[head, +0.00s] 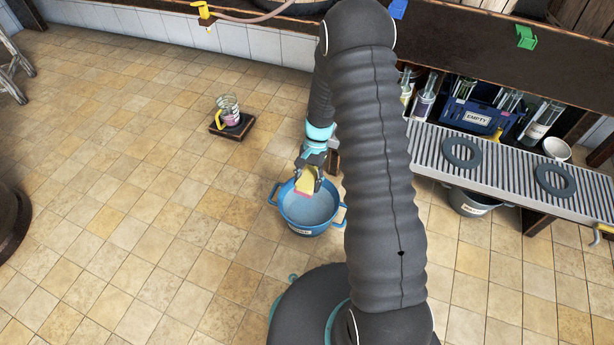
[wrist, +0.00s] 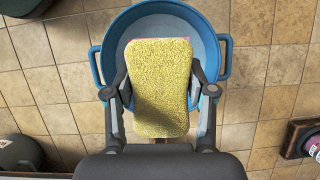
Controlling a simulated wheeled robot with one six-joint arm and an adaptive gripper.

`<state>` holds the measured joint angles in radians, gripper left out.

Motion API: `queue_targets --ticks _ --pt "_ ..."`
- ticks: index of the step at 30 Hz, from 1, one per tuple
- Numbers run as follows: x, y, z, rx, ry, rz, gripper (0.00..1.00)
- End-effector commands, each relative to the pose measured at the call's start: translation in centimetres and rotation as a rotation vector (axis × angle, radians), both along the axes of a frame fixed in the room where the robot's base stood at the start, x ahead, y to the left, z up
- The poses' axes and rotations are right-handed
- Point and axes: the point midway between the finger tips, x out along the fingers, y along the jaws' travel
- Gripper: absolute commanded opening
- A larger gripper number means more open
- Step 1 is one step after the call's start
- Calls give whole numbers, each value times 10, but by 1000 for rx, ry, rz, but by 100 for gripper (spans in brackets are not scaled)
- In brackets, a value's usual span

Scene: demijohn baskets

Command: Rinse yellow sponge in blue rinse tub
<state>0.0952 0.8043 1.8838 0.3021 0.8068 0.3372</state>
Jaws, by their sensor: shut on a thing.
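My gripper (head: 308,178) is shut on the yellow sponge (head: 305,181), which has a pink layer at its lower edge. In the wrist view the sponge (wrist: 160,85) sits between the two fingers of my gripper (wrist: 160,95), its yellow face toward the camera. The blue rinse tub (head: 309,212) stands on the floor with a handle on each side and a label on its front. The sponge is over the tub's opening in both views; whether it touches anything inside the tub I cannot tell. The tub (wrist: 97,70) is partly hidden behind the sponge and gripper.
A jar with a yellow handle (head: 229,112) stands on a small dark stand to the left. A slatted bench (head: 510,165) with grey rings (head: 462,153) is on the right, a blue EMPTY crate (head: 478,117) behind it.

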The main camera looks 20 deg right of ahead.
Motion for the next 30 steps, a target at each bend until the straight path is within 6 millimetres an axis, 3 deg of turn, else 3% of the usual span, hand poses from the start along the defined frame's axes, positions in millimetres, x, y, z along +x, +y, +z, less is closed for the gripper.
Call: queue_targets --ticks 30 --pt "-1 0 -63 -2 2 -18 27"
